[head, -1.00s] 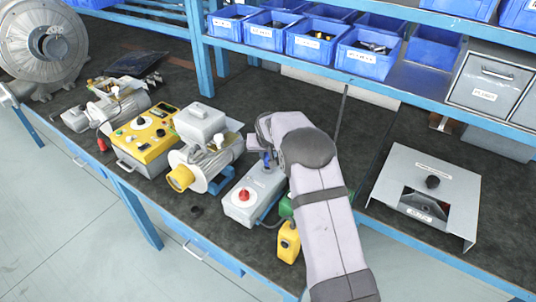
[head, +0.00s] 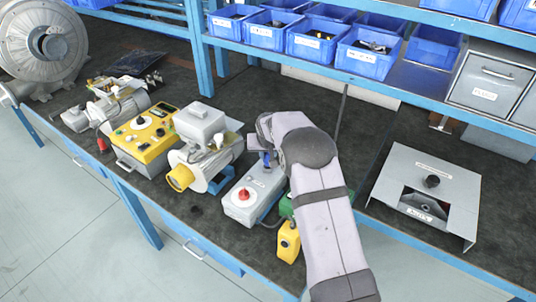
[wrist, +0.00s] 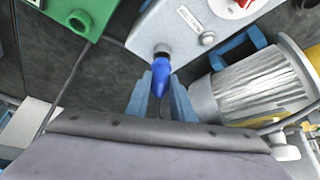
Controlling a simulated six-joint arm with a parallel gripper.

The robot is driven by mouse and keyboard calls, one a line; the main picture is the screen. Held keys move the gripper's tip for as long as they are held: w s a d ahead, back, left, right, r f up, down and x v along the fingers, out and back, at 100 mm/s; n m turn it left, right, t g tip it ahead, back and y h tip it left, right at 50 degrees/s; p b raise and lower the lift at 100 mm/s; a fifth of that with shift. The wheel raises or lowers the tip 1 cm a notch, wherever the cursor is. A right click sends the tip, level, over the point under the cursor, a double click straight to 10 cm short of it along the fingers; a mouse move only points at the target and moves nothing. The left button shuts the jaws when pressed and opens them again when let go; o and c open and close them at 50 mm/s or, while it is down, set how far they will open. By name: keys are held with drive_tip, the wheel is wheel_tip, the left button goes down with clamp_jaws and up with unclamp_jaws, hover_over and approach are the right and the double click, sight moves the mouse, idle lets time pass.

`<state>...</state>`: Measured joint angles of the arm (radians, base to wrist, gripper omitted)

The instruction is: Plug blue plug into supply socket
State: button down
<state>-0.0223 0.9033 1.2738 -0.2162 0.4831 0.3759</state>
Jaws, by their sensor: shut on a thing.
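The blue plug (wrist: 160,76) is between the blue fingers of my gripper (wrist: 163,98) in the wrist view. Its far end meets a round grey socket (wrist: 162,51) on the edge of a grey box (wrist: 150,30); how deep it sits cannot be told. In the head view the plug is a small blue spot (head: 266,158) at the top end of the grey box (head: 253,196), which carries a red knob (head: 244,194). My gripper (head: 263,150) there is partly hidden by my wrist and arm. The label beside the socket is too small to read.
A green box (wrist: 83,15) with a cable stands close beside the grey box. A motor (wrist: 262,85) lies on the other side. A yellow box (head: 288,242) is at the bench's front edge. A metal cover (head: 425,175) stands right, and blue bins (head: 312,40) line the shelf.

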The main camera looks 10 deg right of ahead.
drive_tip(key=shift+f+b, duration=1)
drive_tip(key=shift+f, duration=0.3)
idle(0.9)
drive_tip(key=c, duration=1.5)
unclamp_jaws()
drive_tip(key=shift+o, duration=0.2)
drive_tip(key=shift+r, duration=0.2)
drive_tip(key=b+v, duration=0.2)
drive_tip(key=v, duration=0.5)
drive_tip(key=shift+s, duration=0.2)
drive_tip(key=s+f+n+g, duration=0.1)
drive_tip(key=s+g, duration=0.1)
drive_tip(key=s, duration=1.7)
drive_tip(key=s+f+n+g+y, duration=0.1)
drive_tip(key=s+f+g, duration=0.1)
drive_tip(key=s, duration=1.7)
drive_tip(key=shift+s+a+f+g, duration=0.2)
drive_tip(key=shift+s+f+g, duration=0.1)
drive_tip(key=shift+g, duration=0.5)
